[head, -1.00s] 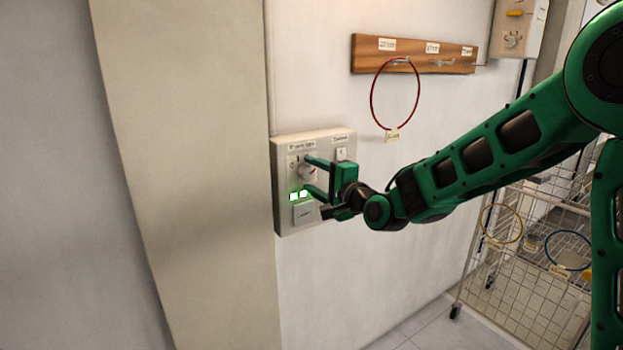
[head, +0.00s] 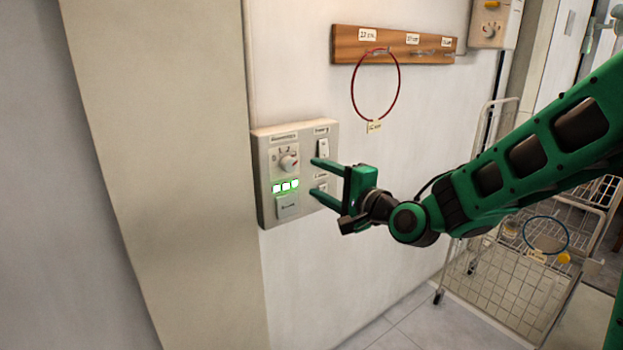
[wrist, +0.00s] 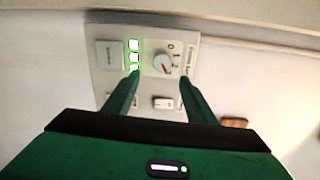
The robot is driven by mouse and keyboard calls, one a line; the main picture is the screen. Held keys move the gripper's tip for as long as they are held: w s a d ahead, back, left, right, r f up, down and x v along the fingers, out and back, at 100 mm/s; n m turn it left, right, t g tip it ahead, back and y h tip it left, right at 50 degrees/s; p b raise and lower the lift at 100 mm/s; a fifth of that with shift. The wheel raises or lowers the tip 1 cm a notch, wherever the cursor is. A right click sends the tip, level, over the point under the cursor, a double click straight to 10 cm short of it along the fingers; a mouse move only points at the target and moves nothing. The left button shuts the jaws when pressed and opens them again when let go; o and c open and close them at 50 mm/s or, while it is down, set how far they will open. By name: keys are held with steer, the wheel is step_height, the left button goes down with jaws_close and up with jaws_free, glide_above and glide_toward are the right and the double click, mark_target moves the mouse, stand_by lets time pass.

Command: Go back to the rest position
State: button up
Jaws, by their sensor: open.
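My green gripper (head: 316,178) is open and empty, with its two fingers pointing at a beige control panel (head: 266,214) on the wall. In the head view the fingertips overlap the panel's right part; I cannot tell the exact gap. The panel has a round knob (head: 288,162), lit white-and-green indicators (head: 285,187), a square button (head: 287,207) and a switch (head: 323,148) at the upper right. In the wrist view the knob (wrist: 163,64) with a red mark shows between the fingers (wrist: 158,86), and the lit indicators (wrist: 133,57) lie beside the left finger.
A wooden rail (head: 395,45) with hooks holds a red ring (head: 353,99) above the panel. Another control box (head: 493,22) is at the top right. A wire cart (head: 500,285) stands on the right behind my arm, with a blue ring (head: 546,219). The floor before the wall is clear.

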steer(key=shift+s, duration=0.1)
steer(key=s+d+f+n+g+h, duration=0.2)
steer(key=s+d+f+h, duration=0.15)
steer(key=d, duration=0.45)
steer(key=s+d+f+n+g+h, duration=0.2)
steer(key=s+d+f, duration=0.15)
steer(key=d, duration=0.45)
steer(key=s+d+f+n+g+h, duration=0.1)
steer(key=s+d+f+g+h, duration=0.15)
steer(key=d+f, duration=0.4)
steer(key=s+d+g+h, duration=0.1)
steer(key=s+d+g, duration=0.3)
steer(key=s, duration=1)
steer(key=s+d+g, duration=0.4)
steer(key=s+d, duration=0.5)
steer(key=s, duration=0.5)
steer(key=shift+s+d+f+h, duration=0.15)
steer(key=shift+d+f+h, duration=0.15)
steer(key=shift+f+h, duration=0.1)
steer(key=shift+w+f, duration=0.2)
steer(key=shift+w, duration=0.45)
